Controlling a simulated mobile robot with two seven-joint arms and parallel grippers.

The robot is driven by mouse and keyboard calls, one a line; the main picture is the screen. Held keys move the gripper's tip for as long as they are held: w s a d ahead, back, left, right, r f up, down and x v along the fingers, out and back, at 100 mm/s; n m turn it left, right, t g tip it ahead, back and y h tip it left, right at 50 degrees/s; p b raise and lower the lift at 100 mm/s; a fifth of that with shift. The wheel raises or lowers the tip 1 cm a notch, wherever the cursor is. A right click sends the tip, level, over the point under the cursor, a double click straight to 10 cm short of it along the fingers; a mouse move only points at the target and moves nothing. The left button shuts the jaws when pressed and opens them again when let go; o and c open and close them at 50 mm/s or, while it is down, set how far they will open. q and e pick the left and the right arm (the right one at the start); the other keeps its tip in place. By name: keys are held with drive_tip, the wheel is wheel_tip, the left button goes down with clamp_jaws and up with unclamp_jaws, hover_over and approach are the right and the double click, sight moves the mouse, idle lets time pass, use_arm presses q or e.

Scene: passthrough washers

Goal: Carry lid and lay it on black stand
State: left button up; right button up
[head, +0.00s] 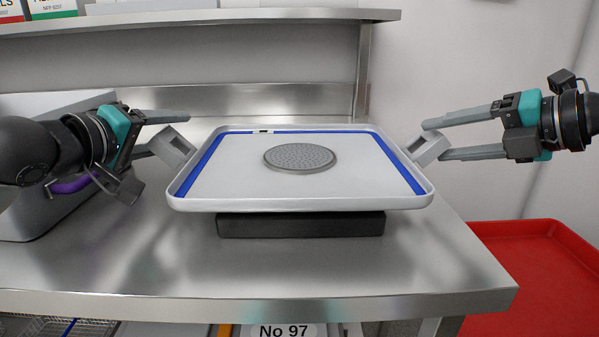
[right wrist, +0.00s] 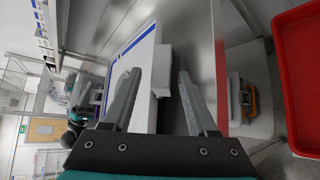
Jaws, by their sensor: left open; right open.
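The lid (head: 235,180) is a wide white tray-like panel with blue side stripes and a round grey perforated disc in its middle. It looks level and sits over the black stand (head: 300,225), whose front shows just below the lid's front edge; the contact itself is hidden. A grey handle block (head: 172,147) sticks out at the lid's left and another (head: 428,149) at its right. My left gripper (head: 176,133) is open at the left handle. My right gripper (head: 432,140) is open, its fingers on either side of the right handle, also seen in the right wrist view (right wrist: 158,72).
The steel table (head: 440,270) is clear in front of the stand. A grey metal box (head: 40,215) stands at the left behind my left arm. A red tray (head: 545,270) lies lower at the right. A steel shelf (head: 200,17) runs above the back.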

use_arm(q)
drive_tip(key=v, duration=1.2)
idle(1.7)
drive_tip(key=shift+f, duration=0.1)
use_arm(e)
drive_tip(key=v, duration=1.2)
idle(0.4)
